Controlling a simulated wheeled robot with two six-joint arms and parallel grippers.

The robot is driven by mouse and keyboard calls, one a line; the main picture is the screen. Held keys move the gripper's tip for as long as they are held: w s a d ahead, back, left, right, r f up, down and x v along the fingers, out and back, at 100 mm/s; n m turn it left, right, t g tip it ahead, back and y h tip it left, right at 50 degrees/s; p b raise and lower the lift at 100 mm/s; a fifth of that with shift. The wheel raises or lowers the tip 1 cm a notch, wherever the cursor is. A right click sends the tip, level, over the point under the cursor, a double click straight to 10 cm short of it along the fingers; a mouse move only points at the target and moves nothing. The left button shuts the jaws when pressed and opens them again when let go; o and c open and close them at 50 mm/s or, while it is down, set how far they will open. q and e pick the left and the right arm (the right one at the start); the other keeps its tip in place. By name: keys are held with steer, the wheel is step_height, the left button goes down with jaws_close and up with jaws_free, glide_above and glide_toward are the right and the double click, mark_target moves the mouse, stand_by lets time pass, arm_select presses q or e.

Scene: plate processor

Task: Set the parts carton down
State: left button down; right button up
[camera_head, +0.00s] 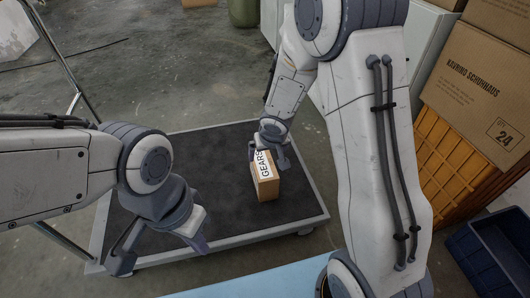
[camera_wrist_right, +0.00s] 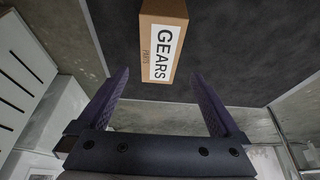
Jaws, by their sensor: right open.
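The parts carton (camera_head: 267,185) is a small brown box with a white label reading GEARS. It stands on the dark deck of a flat cart (camera_head: 205,222), near the deck's right side. My right gripper (camera_head: 270,160) is at the carton's far side in the head view. In the right wrist view the carton (camera_wrist_right: 162,45) lies beyond the fingertips of my right gripper (camera_wrist_right: 160,85), which is open, with nothing between the fingers. My left gripper (camera_head: 160,255) is over the near left part of the cart, its fingers spread apart and empty.
The cart's metal handle (camera_head: 62,50) rises at the left. Large cartons (camera_head: 475,85), an orange crate (camera_head: 450,165) and a dark blue bin (camera_head: 490,255) stand at the right. A light blue surface (camera_head: 255,283) lies at the bottom. Much of the deck is bare.

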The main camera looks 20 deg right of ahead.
steer(key=s+a+r+n, duration=0.2)
steer(key=s+a+r, duration=0.3)
steer(key=s+r, duration=0.3)
steer(key=s+a+r+n+g, duration=0.2)
steer(key=s+r, duration=0.1)
steer(key=s, duration=0.7)
steer(key=s+a+r+n+g+y, duration=0.1)
steer(key=s+a+r+n+g, duration=0.1)
steer(key=s, duration=0.8)
steer(key=shift+s+a+r+n, duration=0.3)
steer(key=shift+a+r+n, duration=0.2)
steer(key=shift+a+n, duration=0.2)
step_height(320, 180, up, 50)
steer(key=p, duration=5)
steer(key=shift+r+p, duration=0.15)
steer(key=shift+p, duration=0.15)
